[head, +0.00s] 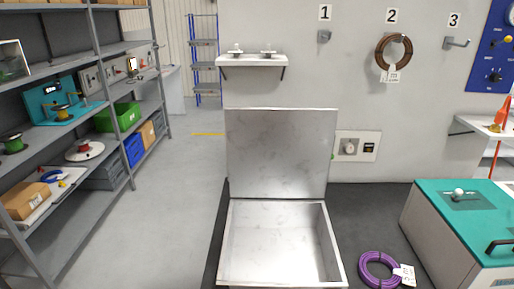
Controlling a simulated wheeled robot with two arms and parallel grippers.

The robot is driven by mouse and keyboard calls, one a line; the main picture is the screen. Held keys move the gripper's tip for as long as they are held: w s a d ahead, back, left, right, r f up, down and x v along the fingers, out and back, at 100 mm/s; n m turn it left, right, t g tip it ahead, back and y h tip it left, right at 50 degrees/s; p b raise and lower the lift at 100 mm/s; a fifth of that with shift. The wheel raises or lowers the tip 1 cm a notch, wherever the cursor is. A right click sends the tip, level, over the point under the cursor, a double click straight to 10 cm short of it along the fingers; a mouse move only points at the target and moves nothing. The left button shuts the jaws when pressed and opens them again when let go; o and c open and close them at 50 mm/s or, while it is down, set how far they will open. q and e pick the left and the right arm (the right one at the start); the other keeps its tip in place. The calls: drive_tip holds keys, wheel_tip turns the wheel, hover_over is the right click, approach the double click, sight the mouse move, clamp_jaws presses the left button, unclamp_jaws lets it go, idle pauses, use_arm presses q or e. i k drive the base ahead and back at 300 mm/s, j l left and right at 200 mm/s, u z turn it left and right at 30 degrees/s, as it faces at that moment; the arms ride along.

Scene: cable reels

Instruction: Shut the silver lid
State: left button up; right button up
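The silver lid (278,152) stands upright, hinged at the back edge of a silver box (224,243) in the middle of the head view. The box is open at the top and its inside looks empty. Neither of my grippers shows in this view.
A purple cable coil (367,270) with a white tag lies on the dark mat right of the box. A teal-topped chest (455,215) stands at the right. Shelves (130,178) with reels and bins line the left. Grey floor (180,215) between shelves and box is clear.

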sight(278, 153)
drive_tip(key=j+u, duration=0.3)
drive_tip(key=j, duration=0.15)
drive_tip(key=i+j+u, duration=0.25)
drive_tip(key=j, duration=0.2)
drive_tip(key=i+j+u, duration=0.1)
drive_tip(key=j+u, duration=0.2)
drive_tip(key=i+j+u, duration=0.35)
drive_tip(key=i+j, duration=0.55)
drive_tip(key=i+z, duration=0.55)
drive_tip(key=z, duration=0.2)
drive_tip(key=i+j+z, duration=0.1)
drive_tip(key=i+z, duration=0.5)
drive_tip(key=z, duration=0.15)
drive_tip(key=i+j+z, duration=0.1)
drive_tip(key=i+z, duration=0.15)
drive_tip(key=z, duration=0.2)
drive_tip(key=i+j+z, duration=0.15)
drive_tip(key=z, duration=0.25)
drive_tip(key=i+j+z, duration=0.2)
drive_tip(key=z, duration=0.25)
drive_tip(key=i+j+z, duration=0.2)
drive_tip(key=z, duration=0.2)
drive_tip(key=i+j+z, duration=0.1)
drive_tip(key=j+z, duration=0.3)
drive_tip(key=i+j+z, duration=0.3)
drive_tip(key=j+z, duration=0.3)
drive_tip(key=i+j+z, duration=0.3)
drive_tip(key=j+z, duration=0.25)
drive_tip(key=j, duration=0.1)
